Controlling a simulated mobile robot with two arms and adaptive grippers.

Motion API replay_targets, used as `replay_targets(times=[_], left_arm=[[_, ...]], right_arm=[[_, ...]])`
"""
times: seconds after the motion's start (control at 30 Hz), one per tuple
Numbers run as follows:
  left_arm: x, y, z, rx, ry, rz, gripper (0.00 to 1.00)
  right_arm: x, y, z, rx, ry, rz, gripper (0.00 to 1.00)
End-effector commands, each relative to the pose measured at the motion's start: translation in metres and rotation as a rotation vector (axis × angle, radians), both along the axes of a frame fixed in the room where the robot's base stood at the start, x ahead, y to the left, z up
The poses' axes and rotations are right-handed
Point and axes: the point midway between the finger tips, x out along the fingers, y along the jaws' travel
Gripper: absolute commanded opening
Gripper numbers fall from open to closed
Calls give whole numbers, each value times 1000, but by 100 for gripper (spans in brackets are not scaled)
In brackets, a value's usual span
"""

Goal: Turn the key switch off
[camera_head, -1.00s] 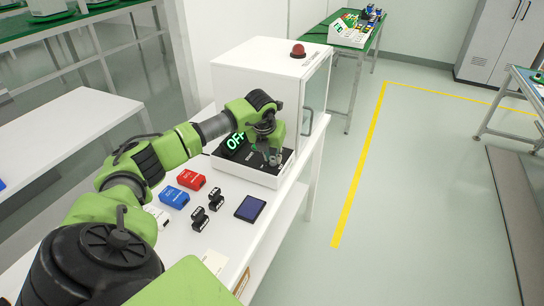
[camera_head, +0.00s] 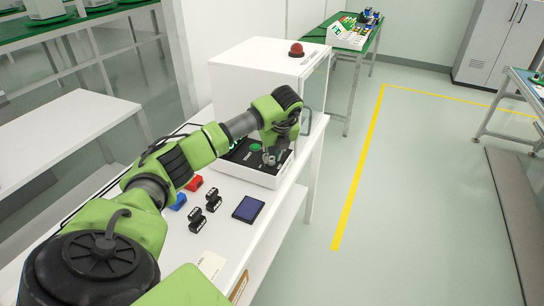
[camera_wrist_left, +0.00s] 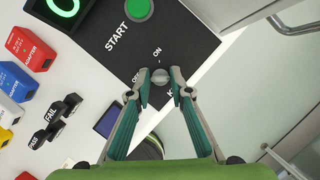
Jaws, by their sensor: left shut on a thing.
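The key switch (camera_wrist_left: 160,76) shows in the left wrist view as a small round grey knob on a black panel (camera_wrist_left: 185,38). ON is printed above it and OFF to its upper left. My left gripper (camera_wrist_left: 161,88) is shut on the knob, one finger on each side. Which mark the knob points at, I cannot tell. In the head view my left gripper (camera_head: 271,157) reaches down to the white control box (camera_head: 235,173) at the front of the machine. My right gripper is not in view.
A round green START button (camera_wrist_left: 138,9) and part of a green-lit display (camera_wrist_left: 62,6) are beside the switch. A white cabinet (camera_head: 255,78) with a red dome stands behind.

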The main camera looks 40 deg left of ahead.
Motion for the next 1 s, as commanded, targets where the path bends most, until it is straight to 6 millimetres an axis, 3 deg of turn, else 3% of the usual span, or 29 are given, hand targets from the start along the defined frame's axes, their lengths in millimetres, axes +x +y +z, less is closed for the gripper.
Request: replay_targets(times=[0.47,0.5,0.57,1.0], left_arm=[[0,0,0,0,0,16,0],[0,0,0,-1,-1,16,22],[0,0,0,-1,-1,16,36],[0,-2,7,-1,-2,14,36]], right_arm=[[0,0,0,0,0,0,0],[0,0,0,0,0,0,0],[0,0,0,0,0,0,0],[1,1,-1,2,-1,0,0]])
